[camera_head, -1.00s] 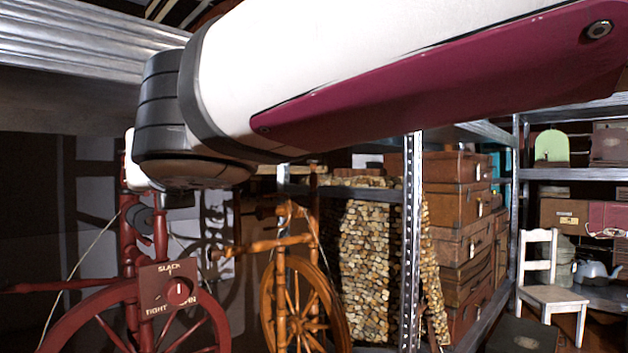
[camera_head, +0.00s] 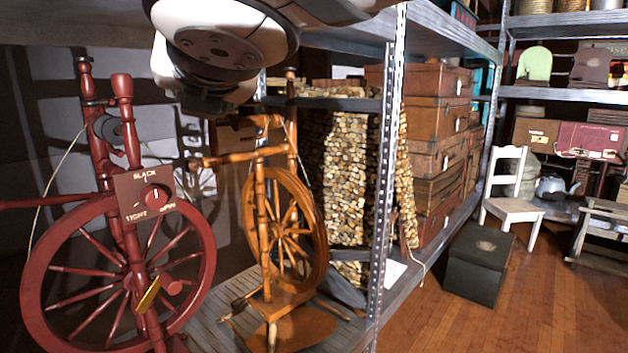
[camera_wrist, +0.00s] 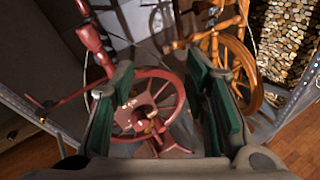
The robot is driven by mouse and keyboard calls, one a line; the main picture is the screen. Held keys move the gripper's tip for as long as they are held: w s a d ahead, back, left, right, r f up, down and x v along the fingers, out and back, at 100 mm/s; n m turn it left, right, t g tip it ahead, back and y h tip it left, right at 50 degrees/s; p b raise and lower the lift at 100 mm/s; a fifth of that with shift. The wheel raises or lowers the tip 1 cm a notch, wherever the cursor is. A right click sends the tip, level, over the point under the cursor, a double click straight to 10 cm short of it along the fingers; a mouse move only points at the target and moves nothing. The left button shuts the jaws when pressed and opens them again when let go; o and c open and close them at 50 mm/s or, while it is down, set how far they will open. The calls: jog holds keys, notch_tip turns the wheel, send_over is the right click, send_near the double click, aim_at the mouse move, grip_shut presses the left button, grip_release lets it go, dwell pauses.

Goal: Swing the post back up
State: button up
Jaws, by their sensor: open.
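A dark red spinning wheel (camera_head: 205,260) stands at the left in the head view. Two red posts rise from its frame, a left one (camera_head: 86,100) and a right one (camera_head: 124,100), with a grey bobbin between them. A red bar sticks out to the left (camera_head: 40,203). A plate with a dial (camera_head: 155,198) reads SLACK, TIGHT and a third blurred word. A yellow piece (camera_head: 148,295) hangs below it. I cannot tell which post is meant. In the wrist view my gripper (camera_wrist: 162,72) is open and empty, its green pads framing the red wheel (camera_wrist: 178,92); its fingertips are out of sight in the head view.
An orange wooden spinning wheel (camera_head: 310,235) stands close on the right. A metal shelf upright (camera_head: 385,170) stands beside stacked firewood (camera_head: 345,170) and suitcases (camera_head: 437,115). A white chair (camera_head: 513,208) and dark box (camera_head: 483,265) stand farther right. The wooden floor in front is clear.

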jog(key=s+d+f+m+g+h, duration=0.15)
jog(key=d+f+m+h, duration=0.5)
jog(key=d, duration=0.65)
jog(key=s+d+f+m+g+h, duration=0.1)
jog(key=d+f+m+g+h, duration=0.15)
jog(key=d+f+m, duration=0.75)
jog(key=s+d+f+m+g+h, duration=0.1)
jog(key=s+d+f+m+g, duration=0.45)
jog(key=s+d+m, duration=0.6)
jog(key=s+a+f+m+g+y, duration=0.1)
jog(key=s+f+m+g+y, duration=0.1)
jog(key=s+f+m, duration=0.35)
jog(key=s+f+m+g+y, duration=0.1)
jog(key=s+f+m+g, duration=0.15)
jog(key=s+m, duration=0.5)
notch_tip(320, 180, up, 36)
jog(key=n+t+p, duration=0.2)
jog(key=t+p, duration=0.2)
jog(key=p, duration=3)
jog(key=shift+s+n, duration=0.3)
jog(key=shift+s, duration=0.05)
